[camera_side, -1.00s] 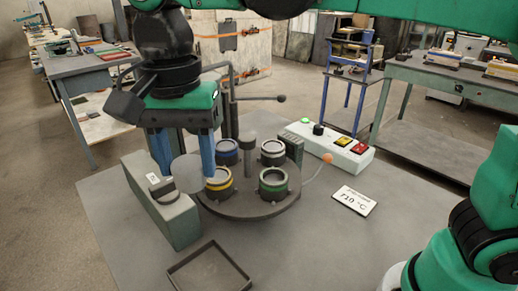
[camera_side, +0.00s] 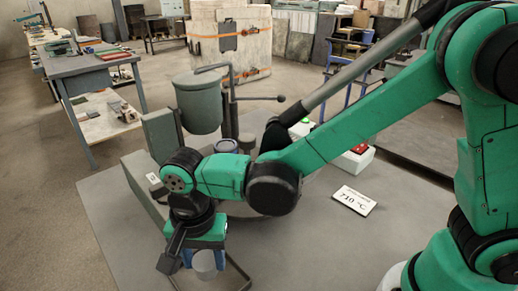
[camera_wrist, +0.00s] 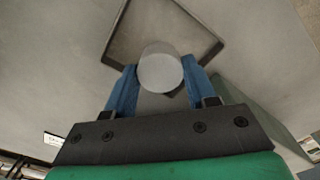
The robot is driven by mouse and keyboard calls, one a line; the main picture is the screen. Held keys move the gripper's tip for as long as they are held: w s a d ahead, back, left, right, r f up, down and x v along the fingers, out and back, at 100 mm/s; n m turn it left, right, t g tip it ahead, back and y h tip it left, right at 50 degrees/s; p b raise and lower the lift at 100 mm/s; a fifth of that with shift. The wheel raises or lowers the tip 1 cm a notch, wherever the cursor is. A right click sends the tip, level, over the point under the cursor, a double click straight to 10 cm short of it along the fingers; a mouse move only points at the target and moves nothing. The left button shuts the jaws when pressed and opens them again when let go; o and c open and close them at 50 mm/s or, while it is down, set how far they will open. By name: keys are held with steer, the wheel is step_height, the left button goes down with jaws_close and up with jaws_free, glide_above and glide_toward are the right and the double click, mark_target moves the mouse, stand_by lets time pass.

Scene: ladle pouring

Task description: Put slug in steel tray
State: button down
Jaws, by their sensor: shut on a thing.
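The slug (camera_wrist: 160,68) is a light grey metal cylinder held between the blue fingers of my gripper (camera_wrist: 160,88). The steel tray (camera_wrist: 197,27) is a shallow, dark-rimmed square. In the wrist view the slug overlaps the tray's near corner and its inside. In the side view the tray (camera_side: 240,270) is partly hidden behind my gripper. I cannot tell whether the slug touches the tray floor.
A grey-green pot (camera_side: 199,103) stands behind my arm, beside a post with a lever. My arm hides most of the round turntable. A white card reading 710 °C (camera_side: 354,200) lies on the table (camera_side: 330,250), whose front right is clear.

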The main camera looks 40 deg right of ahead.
mark_target(204, 261)
steer(key=shift+f, duration=1.45)
steer(key=shift+f, duration=0.1)
steer(key=shift+c, duration=1.4)
jaws_free()
step_height(204, 261, up, 12)
steer(key=shift+d+r, duration=0.1)
steer(key=s+d+n+t, duration=0.1)
steer(key=d+n+t, duration=0.6)
steer(key=d, duration=1.2)
steer(key=shift+s+d+n, duration=0.2)
steer(key=shift+s+n, duration=0.2)
steer(key=shift+n, duration=0.6)
